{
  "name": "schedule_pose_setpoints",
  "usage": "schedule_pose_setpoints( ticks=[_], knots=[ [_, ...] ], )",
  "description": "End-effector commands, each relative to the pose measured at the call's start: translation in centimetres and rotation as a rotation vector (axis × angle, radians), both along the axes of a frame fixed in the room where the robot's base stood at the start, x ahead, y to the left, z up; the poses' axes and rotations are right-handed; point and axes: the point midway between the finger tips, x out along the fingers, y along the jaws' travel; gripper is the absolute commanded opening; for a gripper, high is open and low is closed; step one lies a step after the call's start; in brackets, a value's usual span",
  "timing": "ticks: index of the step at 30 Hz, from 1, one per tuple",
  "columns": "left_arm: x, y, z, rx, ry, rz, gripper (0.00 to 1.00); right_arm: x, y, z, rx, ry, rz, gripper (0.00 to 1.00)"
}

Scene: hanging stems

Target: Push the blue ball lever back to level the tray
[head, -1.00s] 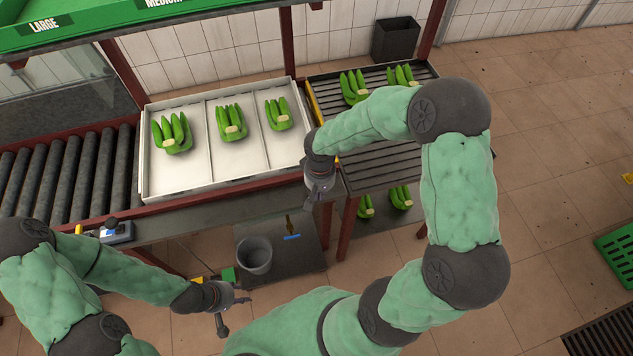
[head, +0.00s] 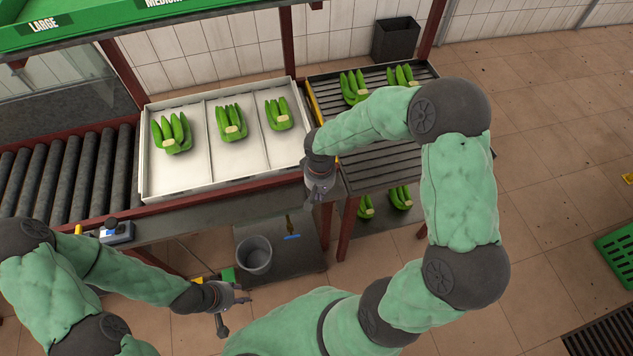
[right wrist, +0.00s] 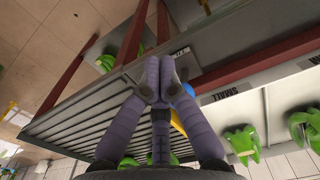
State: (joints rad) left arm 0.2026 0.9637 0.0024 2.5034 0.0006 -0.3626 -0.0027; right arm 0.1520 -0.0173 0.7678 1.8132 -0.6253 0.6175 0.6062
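The white tray (head: 221,184) has three compartments, each with a green banana bunch (head: 232,122). Whether it is tilted I cannot tell for sure. In the right wrist view a blue ball (right wrist: 188,88) shows partly behind my right gripper's finger, by the tray's front edge. The head view does not show it clearly; my right gripper (head: 314,198) covers that spot. My right gripper points down at the tray's front right corner. Its fingertips (right wrist: 160,98) are together with nothing seen between them. Whether they touch the ball I cannot tell. My left gripper (head: 234,312) is open and empty, low at the front.
A slatted rack (head: 385,150) with banana bunches stands right of the tray, past a yellow bar (head: 314,104). Rollers (head: 60,175) lie left. A control box (head: 113,232) sits front left. A grey bucket (head: 254,255) stands below.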

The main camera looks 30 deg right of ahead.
Motion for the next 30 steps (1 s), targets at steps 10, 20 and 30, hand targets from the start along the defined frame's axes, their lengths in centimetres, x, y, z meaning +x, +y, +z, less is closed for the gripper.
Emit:
schedule_pose_setpoints(
  ticks=[10,20,30],
  knots=[
    [0.0,0.0,-1.6,0.000,0.000,0.000,0.40,0.0,0.0,-1.6,0.000,0.000,0.000,0.00],
    [0.0,0.0,-3.0,0.000,0.000,0.000,0.40,0.0,0.0,-2.9,0.000,0.000,0.000,0.00],
    [0.0,0.0,-3.0,0.000,0.000,0.000,0.40,0.0,0.0,-2.9,0.000,0.000,0.000,0.00]
  ],
)
